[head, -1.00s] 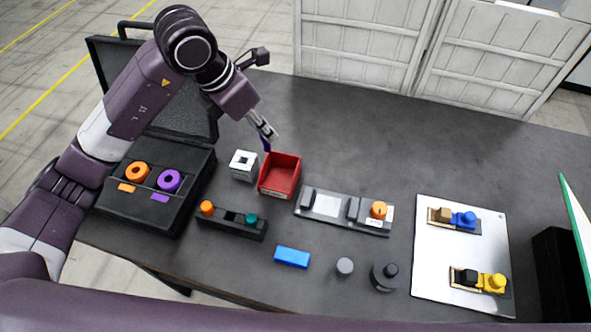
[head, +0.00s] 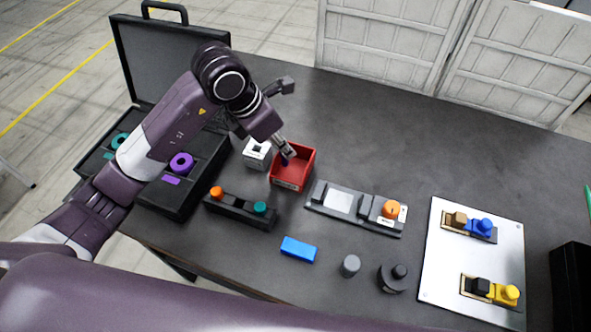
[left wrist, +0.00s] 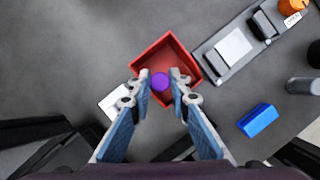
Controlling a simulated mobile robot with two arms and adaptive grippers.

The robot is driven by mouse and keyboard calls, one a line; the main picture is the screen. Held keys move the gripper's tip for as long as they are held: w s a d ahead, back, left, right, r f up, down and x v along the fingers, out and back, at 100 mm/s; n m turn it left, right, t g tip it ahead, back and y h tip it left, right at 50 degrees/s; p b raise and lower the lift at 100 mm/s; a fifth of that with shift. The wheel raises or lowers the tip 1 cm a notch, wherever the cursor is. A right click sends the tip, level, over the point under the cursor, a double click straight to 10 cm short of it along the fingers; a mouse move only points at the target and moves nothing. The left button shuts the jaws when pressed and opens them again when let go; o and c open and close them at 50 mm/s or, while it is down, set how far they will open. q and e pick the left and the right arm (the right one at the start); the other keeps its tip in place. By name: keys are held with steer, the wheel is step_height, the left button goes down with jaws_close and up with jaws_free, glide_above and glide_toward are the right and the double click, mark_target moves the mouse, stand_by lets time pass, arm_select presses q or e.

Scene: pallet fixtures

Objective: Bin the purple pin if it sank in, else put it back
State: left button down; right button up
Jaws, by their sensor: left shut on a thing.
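My left gripper (head: 286,150) is shut on the purple pin (head: 285,161), over the opening of the red bin (head: 291,184). In the left wrist view the purple pin (left wrist: 160,82) shows between the fingertips (left wrist: 159,84), with the red bin (left wrist: 167,45) around it in the picture. I cannot tell how far the pin is above the bin floor. A black rack (head: 240,213) holds an orange pin and a teal pin at its ends, with a gap between. A white block (head: 257,154) with a square hole stands left of the bin. My right gripper is not in view.
An open black case (head: 178,197) with a purple ring (head: 181,163) lies at left, partly behind my arm. A grey fixture (head: 335,203) with an orange knob, a blue block (head: 298,250), a grey cylinder (head: 350,265) and a white plate (head: 440,280) stand right. The back table is clear.

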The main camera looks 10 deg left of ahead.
arm_select(q)
steer(key=c, duration=1.7)
jaws_free()
steer(key=v, duration=1.2)
